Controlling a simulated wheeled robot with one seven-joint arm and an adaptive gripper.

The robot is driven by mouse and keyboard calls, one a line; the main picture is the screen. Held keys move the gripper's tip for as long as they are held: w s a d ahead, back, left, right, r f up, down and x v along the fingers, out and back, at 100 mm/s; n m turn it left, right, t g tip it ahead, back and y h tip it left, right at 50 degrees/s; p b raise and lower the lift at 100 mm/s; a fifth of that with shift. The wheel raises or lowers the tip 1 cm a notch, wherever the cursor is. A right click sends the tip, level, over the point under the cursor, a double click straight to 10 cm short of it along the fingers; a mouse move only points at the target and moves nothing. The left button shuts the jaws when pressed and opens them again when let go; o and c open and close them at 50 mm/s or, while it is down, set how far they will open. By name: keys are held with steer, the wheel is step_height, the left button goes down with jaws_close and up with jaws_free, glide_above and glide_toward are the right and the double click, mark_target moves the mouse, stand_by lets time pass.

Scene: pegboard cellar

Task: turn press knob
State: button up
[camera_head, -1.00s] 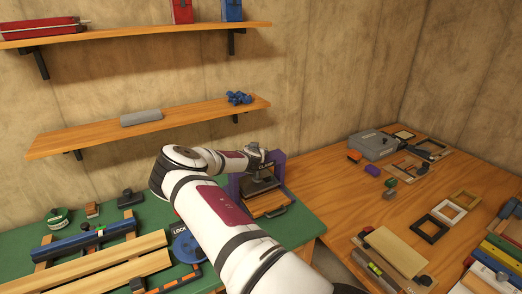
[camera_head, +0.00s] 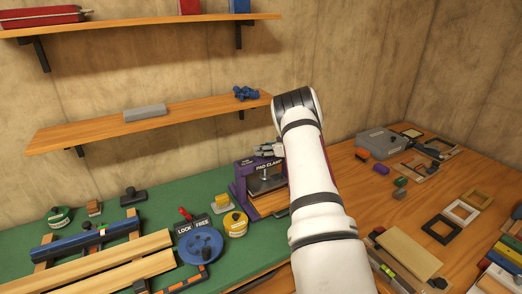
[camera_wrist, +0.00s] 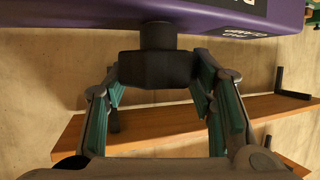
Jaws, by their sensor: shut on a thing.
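The purple press, labelled PAD CLAMP (camera_head: 243,190), stands on the green bench at its right end, partly behind my arm. A metal pad (camera_head: 266,184) shows inside its frame. The press's purple top beam (camera_wrist: 130,12) fills the top of the wrist view, its label upside down. The black knob (camera_wrist: 150,72) joins the beam by a short dark stem. My gripper (camera_wrist: 158,82) is shut on the knob, a finger at each side. In the head view my gripper (camera_head: 268,149) is small at the press top, so the knob is not clear there.
A LOCK/FREE plate (camera_head: 193,227) with a red lever, a blue wheel (camera_head: 201,246) and a yellow round item (camera_head: 236,224) stand left of the press. A wooden shelf (camera_head: 70,138) hangs behind. The wooden table on the right holds a grey box (camera_head: 384,142) and several frames.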

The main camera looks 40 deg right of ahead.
steer(key=n+y+b, duration=0.3)
steer(key=shift+w+d+f+g, duration=0.15)
steer(key=shift+w+f+g, duration=0.1)
steer(key=shift+f+g, duration=0.15)
steer(key=n+g+y+b, duration=0.1)
steer(key=n+y+b, duration=0.2)
steer(key=b, duration=0.2)
steer(key=shift+f+g+b, duration=0.1)
steer(key=shift+g+b, duration=0.25)
steer(key=shift+g, duration=0.05)
steer(key=n+g+y+b, duration=0.1)
steer(key=b, duration=0.2)
steer(key=n+g+y+b, duration=0.1)
steer(key=n+y+b, duration=0.1)
steer(key=b, duration=0.1)
steer(key=shift+s+g, duration=0.2)
steer(key=shift+g, duration=0.1)
steer(key=shift+b, duration=0.4)
steer(key=shift+s+r+n+g+y+b, duration=0.15)
steer(key=shift+r+n+g+y+b, duration=0.05)
steer(key=shift+n+g+y+b, duration=0.35)
steer(key=o, duration=1.2)
steer(key=shift+r, duration=0.15)
steer(key=shift+a+r+t+h+p, duration=0.2)
steer(key=shift+t+h+p, duration=0.05)
steer(key=shift+p, duration=0.3)
